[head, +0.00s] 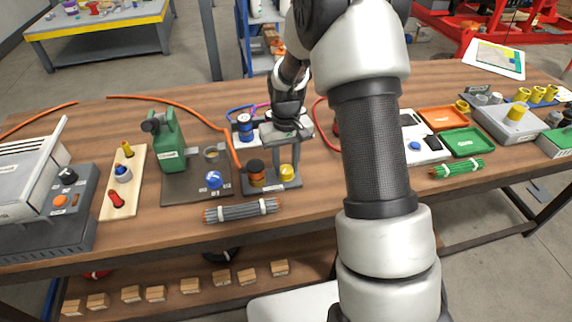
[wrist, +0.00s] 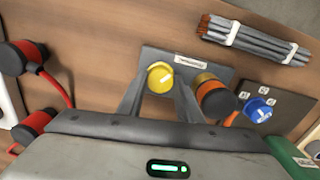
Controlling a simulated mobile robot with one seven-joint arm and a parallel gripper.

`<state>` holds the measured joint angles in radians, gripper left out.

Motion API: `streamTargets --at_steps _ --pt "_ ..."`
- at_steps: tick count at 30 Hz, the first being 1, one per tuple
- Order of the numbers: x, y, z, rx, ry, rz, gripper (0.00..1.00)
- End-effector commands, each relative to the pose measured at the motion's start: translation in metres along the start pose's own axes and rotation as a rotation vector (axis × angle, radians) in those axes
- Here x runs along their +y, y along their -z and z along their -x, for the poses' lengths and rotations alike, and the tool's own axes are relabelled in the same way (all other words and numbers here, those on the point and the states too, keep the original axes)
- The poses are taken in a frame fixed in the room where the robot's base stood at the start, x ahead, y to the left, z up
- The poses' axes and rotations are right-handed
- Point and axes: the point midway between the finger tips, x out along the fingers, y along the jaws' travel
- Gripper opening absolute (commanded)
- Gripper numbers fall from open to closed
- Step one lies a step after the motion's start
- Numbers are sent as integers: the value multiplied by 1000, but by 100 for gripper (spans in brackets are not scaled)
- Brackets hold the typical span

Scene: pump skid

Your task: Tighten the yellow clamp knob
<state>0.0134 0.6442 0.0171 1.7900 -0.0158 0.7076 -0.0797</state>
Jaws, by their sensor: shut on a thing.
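The yellow clamp knob (head: 287,172) stands on a small grey labelled plate (head: 262,188) near the front middle of the bench. In the wrist view, the knob (wrist: 160,77) shows its round top with a pale line across it. My gripper (head: 286,168) points down over the plate, one finger on each side of the knob. In the wrist view, my gripper (wrist: 160,88) is shut on the knob. The fingers partly hide the knob's sides, and its contact with the plate is hidden.
An orange-and-black cylinder (wrist: 215,97) stands close beside the knob. A blue knob (head: 214,180) and green pump (head: 168,140) are to the left. A grey cable bundle (head: 241,210) lies in front. Orange and green trays (head: 467,142) lie right of my arm.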

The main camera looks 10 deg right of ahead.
Motion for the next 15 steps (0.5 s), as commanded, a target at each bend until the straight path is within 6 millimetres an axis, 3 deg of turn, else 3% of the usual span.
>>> streamTargets --at_steps 15 --pt "0 0 1 1 0 -110 10"
